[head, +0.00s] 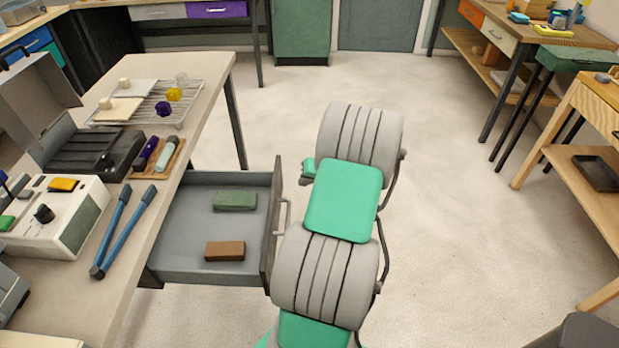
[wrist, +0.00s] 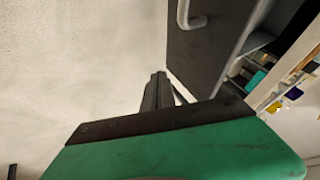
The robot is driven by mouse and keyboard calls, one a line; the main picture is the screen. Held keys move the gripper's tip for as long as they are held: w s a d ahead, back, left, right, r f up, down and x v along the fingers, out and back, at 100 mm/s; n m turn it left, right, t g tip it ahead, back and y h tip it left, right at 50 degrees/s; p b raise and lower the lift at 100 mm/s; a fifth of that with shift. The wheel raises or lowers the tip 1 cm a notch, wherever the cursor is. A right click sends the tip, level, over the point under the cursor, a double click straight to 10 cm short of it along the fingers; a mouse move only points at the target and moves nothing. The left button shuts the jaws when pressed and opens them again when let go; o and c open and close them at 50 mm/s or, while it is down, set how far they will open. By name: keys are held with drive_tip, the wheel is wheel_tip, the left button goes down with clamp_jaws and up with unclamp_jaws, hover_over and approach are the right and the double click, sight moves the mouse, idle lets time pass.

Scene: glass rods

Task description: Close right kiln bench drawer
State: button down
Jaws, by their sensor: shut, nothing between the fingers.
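The grey kiln bench drawer (head: 185,235) stands pulled out from under the bench in the head view. Its dark front panel (head: 267,240) faces right and carries a pale bar handle (head: 284,215). A green block (head: 235,201) and a brown block (head: 225,251) lie inside it. In the wrist view, the drawer front (wrist: 205,55) and part of the handle (wrist: 190,18) show at the upper right. My gripper (wrist: 158,78) is shut and empty, its fingers apart in the picture from the handle. In the head view my arm mostly hides my gripper beside the drawer front.
The bench top (head: 190,100) holds a wire rack (head: 150,105), blue-handled tongs (head: 125,230) and a white device (head: 75,215). Open floor (head: 450,220) lies to the right of my arm. Wooden benches (head: 590,110) stand at the far right.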

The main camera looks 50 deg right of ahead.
drive_tip(key=w+a+f, duration=0.2)
drive_tip(key=w, duration=0.3)
drive_tip(key=shift+a+f+p, duration=0.25)
drive_tip(key=shift+f+p, duration=0.05)
drive_tip(key=shift+p, duration=0.1)
drive_tip(key=shift+w, duration=0.2)
